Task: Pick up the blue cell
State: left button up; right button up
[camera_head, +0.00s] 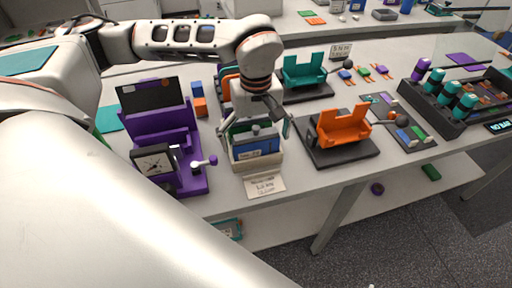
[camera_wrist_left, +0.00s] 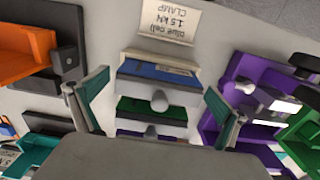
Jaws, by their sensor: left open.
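The blue cell (camera_head: 262,146) is a flat blue block standing in a beige holder (camera_head: 262,163) at the front middle of the table. In the left wrist view the blue cell (camera_wrist_left: 172,75) lies nearest the label card, with a green cell (camera_wrist_left: 135,106) in the row behind it. A pale round knob (camera_wrist_left: 160,100) shows between them. My left gripper (camera_head: 255,136) is open above the holder, pointing down, one finger to each side. In the left wrist view its teal-padded fingers (camera_wrist_left: 145,95) stand apart with nothing gripped. My right gripper is in neither view.
A card reading "blue cell 1.5 kN CLAMP" (camera_wrist_left: 165,23) lies before the holder. A purple fixture with a gauge (camera_head: 160,125) stands close on the left. An orange fixture (camera_head: 345,125) on a dark base stands right, a teal one (camera_head: 304,71) behind. A dark rack (camera_head: 440,105) is far right.

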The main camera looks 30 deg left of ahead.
pick_arm(q)
jog(key=c, duration=1.7)
